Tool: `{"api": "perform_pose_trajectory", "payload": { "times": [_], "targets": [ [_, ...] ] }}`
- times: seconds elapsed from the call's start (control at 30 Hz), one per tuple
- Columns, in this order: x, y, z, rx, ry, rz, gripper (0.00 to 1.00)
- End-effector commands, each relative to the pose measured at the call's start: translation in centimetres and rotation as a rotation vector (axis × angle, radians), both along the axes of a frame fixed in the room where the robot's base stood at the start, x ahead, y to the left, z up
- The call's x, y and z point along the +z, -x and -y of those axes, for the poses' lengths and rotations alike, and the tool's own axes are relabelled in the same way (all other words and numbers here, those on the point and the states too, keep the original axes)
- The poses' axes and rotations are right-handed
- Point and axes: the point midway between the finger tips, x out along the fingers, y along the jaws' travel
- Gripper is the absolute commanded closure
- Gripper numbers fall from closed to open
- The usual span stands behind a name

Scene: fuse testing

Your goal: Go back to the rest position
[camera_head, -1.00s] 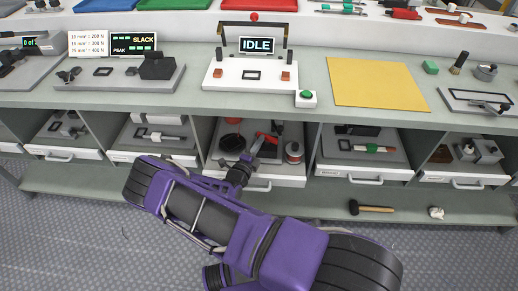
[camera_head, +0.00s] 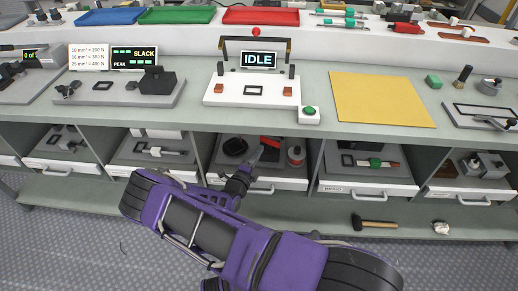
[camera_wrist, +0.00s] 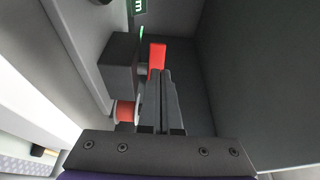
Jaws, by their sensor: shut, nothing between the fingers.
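My gripper (camera_head: 258,155) is low at the middle drawer (camera_head: 262,186) under the bench, at the end of my purple arm. In the wrist view its two dark fingers (camera_wrist: 161,72) are together with nothing between them. A red piece (camera_head: 271,142) is close by the fingertips in the head view. A red block (camera_wrist: 157,57) also shows just past the fingers in the wrist view. I cannot tell whether the fingers touch it.
A dark box (camera_wrist: 120,75) and a red-and-white cylinder (camera_wrist: 127,112) are close left of the fingers. Drawers with parts flank the middle one. Above, the bench carries a white tester (camera_head: 252,92) reading IDLE and a yellow mat (camera_head: 380,98). A hammer (camera_head: 374,222) lies on the lower shelf.

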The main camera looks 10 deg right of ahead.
Motion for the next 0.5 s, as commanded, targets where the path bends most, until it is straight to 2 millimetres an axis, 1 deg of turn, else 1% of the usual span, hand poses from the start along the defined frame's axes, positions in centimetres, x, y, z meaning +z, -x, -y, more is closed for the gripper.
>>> {"api": "perform_pose_trajectory", "payload": {
  "times": [0.1, 0.3, 0.4, 0.5],
  "targets": [
    [0.1, 2.2, -1.8, 0.003, 0.001, -0.002, 1.0],
    [0.1, 5.6, -4.5, 0.002, -0.001, -0.001, 1.0],
    [0.0, 6.8, -5.4, 0.001, -0.001, -0.001, 1.0],
    [0.0, 7.5, -6.0, 0.001, 0.0, 0.0, 1.0]
  ]
}}
